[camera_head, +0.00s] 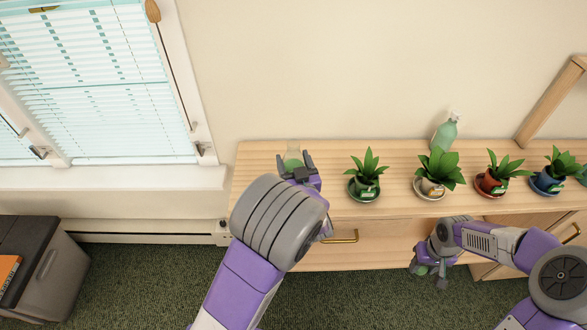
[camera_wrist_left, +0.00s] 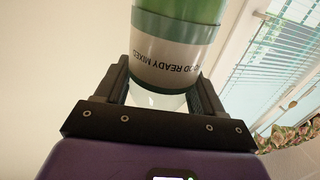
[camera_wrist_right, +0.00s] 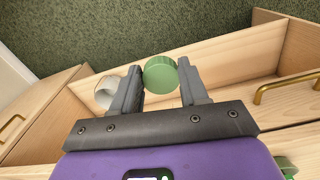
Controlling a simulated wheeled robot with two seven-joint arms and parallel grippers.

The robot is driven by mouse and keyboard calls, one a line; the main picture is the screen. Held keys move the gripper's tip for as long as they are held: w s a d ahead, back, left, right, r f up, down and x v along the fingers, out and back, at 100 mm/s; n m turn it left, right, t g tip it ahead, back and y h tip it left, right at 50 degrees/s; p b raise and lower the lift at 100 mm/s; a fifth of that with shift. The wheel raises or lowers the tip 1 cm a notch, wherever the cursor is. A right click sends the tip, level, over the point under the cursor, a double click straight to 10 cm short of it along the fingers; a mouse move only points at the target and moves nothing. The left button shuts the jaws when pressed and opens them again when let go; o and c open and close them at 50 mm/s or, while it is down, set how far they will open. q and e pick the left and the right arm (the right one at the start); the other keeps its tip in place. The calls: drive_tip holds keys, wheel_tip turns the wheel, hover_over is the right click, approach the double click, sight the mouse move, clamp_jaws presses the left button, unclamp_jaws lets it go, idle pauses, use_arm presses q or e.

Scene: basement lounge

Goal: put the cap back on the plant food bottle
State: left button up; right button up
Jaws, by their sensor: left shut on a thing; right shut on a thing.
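The plant food bottle (camera_wrist_left: 178,40), green and white with "READY MIXED" readable on its label, is held between the fingers of my left gripper (camera_wrist_left: 160,92). In the head view the bottle (camera_head: 292,156) is at the left end of the wooden cabinet top, partly hidden by my left gripper (camera_head: 295,166). My right gripper (camera_wrist_right: 160,84) is shut on the round green cap (camera_wrist_right: 159,74), held at its fingertips. In the head view my right gripper (camera_head: 432,272) is low in front of the cabinet, to the right of and apart from the bottle. The bottle's mouth is not clearly visible.
Several potted plants stand in a row on the cabinet top (camera_head: 325,152), the nearest to the bottle in a green pot (camera_head: 364,187). A green spray bottle (camera_head: 445,135) stands behind them. The cabinet top between bottle and first plant is clear. A pale round object (camera_wrist_right: 105,92) shows beside my right gripper.

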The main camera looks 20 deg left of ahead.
sight(295, 159)
use_arm(q)
drive_tip(key=shift+r+p, duration=0.35)
drive_tip(key=shift+r, duration=1.25)
use_arm(e)
drive_tip(key=shift+r, duration=0.6)
use_arm(q)
drive_tip(key=o, duration=0.6)
drive_tip(key=c, duration=0.8)
drive_tip(key=shift+f, duration=0.1)
use_arm(e)
drive_tip(key=shift+a, duration=0.1)
